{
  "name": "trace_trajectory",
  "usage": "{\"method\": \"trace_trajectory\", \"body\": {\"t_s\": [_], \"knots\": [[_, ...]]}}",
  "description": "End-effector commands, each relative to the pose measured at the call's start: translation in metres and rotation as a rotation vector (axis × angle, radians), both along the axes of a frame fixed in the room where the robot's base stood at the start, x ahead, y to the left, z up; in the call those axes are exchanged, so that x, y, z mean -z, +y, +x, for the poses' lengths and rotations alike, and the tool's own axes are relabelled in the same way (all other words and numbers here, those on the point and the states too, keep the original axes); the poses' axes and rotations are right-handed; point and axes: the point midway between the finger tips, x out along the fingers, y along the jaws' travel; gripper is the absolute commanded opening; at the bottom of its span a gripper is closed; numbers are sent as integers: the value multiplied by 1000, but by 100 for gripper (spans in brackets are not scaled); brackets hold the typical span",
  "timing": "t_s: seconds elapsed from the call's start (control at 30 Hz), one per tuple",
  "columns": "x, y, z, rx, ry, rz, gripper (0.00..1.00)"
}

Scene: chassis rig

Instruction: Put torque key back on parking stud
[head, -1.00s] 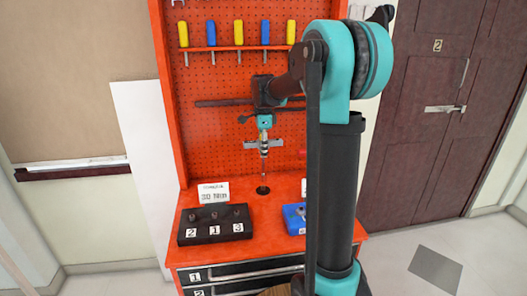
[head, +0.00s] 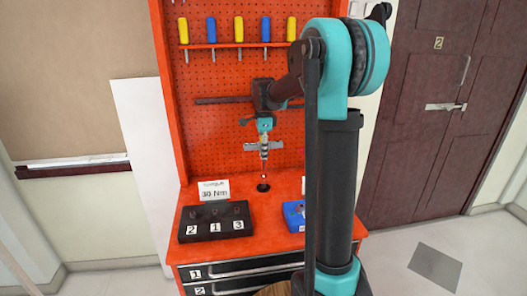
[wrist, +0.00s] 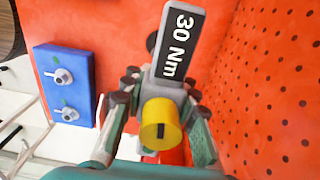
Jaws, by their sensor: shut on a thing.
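The torque key (head: 264,155) hangs from my gripper (head: 265,133), its thin shaft pointing down over the red bench top. In the wrist view the torque key's yellow round end (wrist: 160,124) faces me, with its grey body between my fingers and a black "30 Nm" label beyond. My gripper (wrist: 160,98) is shut on the key. A dark round spot (head: 263,188) lies on the bench under the shaft; it may be the parking stud's place. I cannot tell whether the tip touches it.
A black block (head: 215,222) numbered 2, 1, 3 stands left, with a "30 Nm" sign (head: 214,190) behind it. A blue block (head: 294,215) stands right, partly hidden by my arm. The red pegboard (head: 225,130) rises behind, with a row of screwdrivers.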

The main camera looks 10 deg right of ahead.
Motion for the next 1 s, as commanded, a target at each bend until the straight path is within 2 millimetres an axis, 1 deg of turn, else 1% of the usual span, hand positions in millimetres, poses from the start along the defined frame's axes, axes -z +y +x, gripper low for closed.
{"method": "trace_trajectory", "body": {"t_s": [1.0], "knots": [[26,0,0,0,0,0,0]]}}
